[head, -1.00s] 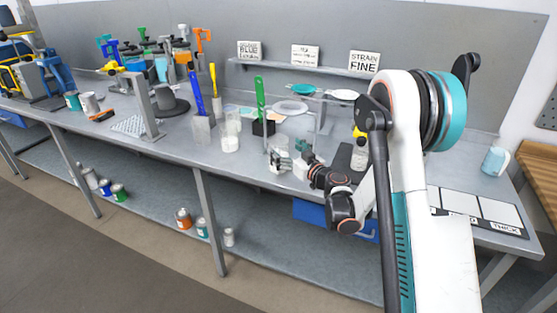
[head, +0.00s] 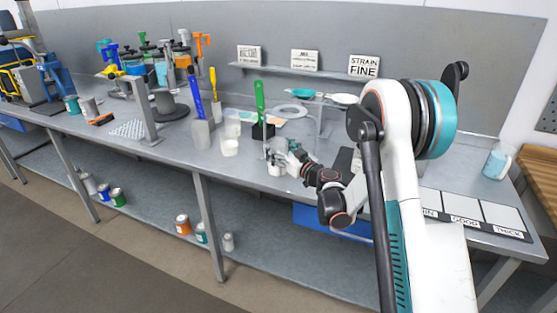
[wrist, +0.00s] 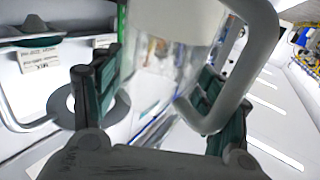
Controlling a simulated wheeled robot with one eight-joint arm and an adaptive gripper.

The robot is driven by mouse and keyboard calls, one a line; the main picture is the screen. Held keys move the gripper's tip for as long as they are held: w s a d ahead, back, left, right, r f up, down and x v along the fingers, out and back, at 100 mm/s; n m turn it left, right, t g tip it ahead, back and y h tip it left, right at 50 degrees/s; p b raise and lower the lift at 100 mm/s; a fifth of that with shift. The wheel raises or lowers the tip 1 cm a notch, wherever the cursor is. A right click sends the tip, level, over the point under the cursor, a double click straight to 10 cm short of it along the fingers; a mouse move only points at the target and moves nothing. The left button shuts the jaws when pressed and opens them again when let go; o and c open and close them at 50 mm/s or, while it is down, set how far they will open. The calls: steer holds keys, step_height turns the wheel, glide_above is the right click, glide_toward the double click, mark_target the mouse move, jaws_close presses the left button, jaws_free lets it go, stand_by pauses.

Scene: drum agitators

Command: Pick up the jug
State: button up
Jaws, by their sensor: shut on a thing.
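The jug (wrist: 175,22) is a clear vessel with a thick grey loop handle (wrist: 262,55). In the wrist view it stands between the two dark green finger pads of my gripper (wrist: 160,85), which is shut on it. Its lower part is see-through and its far side runs out of the frame. In the head view my gripper (head: 283,156) is low over the front part of the bench, and the jug there is small and partly hidden by the fingers. I cannot tell whether its base touches the bench.
A black holder (head: 263,130) with a green-handled tool stands just behind my gripper. A clear stand (head: 322,120) is behind. A teal-filled vessel (head: 496,162) stands far right.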

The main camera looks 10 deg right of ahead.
steer(key=shift+r, duration=0.15)
steer(key=shift+r+p, duration=0.75)
steer(key=shift+r, duration=0.55)
steer(key=p+v, duration=0.1)
steer(key=v, duration=0.4)
steer(key=p+v, duration=0.1)
steer(key=v, duration=0.4)
steer(key=p+v, duration=0.1)
steer(key=v, duration=0.4)
steer(key=shift+r, duration=0.3)
steer(key=shift+b+v, duration=0.7)
steer(key=shift+v, duration=0.8)
